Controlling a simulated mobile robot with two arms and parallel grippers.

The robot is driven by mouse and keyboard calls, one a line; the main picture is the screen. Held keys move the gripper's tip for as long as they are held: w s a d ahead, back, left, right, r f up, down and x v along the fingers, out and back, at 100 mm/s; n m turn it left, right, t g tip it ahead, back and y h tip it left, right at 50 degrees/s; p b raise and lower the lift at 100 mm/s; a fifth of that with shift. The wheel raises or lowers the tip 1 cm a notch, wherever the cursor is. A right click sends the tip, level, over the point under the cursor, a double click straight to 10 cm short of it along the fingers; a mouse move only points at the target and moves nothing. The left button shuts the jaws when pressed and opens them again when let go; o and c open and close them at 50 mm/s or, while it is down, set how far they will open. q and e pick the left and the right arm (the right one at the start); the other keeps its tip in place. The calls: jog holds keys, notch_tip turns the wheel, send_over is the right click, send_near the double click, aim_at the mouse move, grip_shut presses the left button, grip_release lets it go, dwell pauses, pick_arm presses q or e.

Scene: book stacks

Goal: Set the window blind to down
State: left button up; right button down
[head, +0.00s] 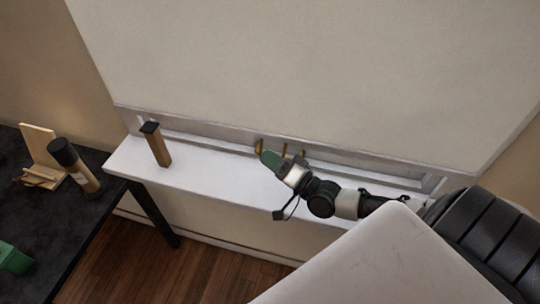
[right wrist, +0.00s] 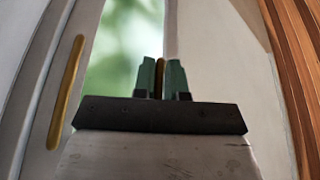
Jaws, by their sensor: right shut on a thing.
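The window blind (head: 310,70) is a large pale beige sheet that hangs over most of the window. Its lower edge is a little above the white sill, and a strip of the window frame (head: 370,160) shows below it. My right gripper (head: 268,158) has green fingertips and is at this strip, below the blind's edge. In the right wrist view its fingers (right wrist: 162,78) are shut on a thin brass-coloured piece (right wrist: 158,78). I cannot tell whether this piece belongs to the blind or to the window. My left gripper is not in view.
A brass handle (right wrist: 67,92) stands on the frame beside the gripper. A tan block with a dark top (head: 157,145) stands on the white sill (head: 200,178). A dark table (head: 50,215) at left holds a brown bottle (head: 77,166), a wooden stand (head: 40,150) and a green object (head: 14,258).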

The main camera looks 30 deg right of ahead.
jog(key=shift+f, duration=0.4)
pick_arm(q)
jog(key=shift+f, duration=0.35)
pick_arm(e)
jog(key=shift+r, duration=0.1)
jog(key=c, duration=1.2)
grip_release()
jog(key=shift+d, duration=0.1)
jog(key=shift+s, duration=0.1)
jog(key=shift+s+d+f, duration=0.1)
jog(key=shift+s+f, duration=0.2)
pick_arm(q)
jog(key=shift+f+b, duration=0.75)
jog(key=shift+b, duration=0.05)
pick_arm(e)
jog(key=v, duration=1)
jog(key=shift+r, duration=0.15)
jog(key=shift+w, duration=0.1)
